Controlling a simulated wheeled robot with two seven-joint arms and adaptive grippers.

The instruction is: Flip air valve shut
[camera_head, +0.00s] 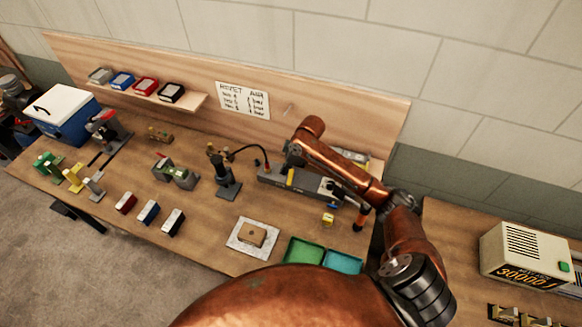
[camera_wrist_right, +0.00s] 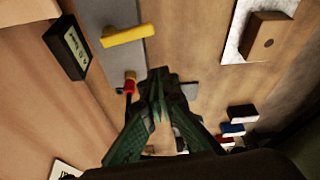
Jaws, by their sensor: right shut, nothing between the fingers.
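The air valve's yellow lever (camera_head: 290,177) sits on a long grey block (camera_head: 273,179) at the back middle of the bench. In the right wrist view the yellow lever (camera_wrist_right: 125,35) lies crosswise over the grey block. My right gripper (camera_head: 287,161) is above the block's left part, near the lever. In the wrist view the right gripper (camera_wrist_right: 160,82) is shut and empty, apart from the lever. My left gripper is out of view.
A black box (camera_wrist_right: 68,46) stands beside the block. A white mat with a brown block (camera_head: 251,237) and green and teal trays (camera_head: 303,251) lie in front.

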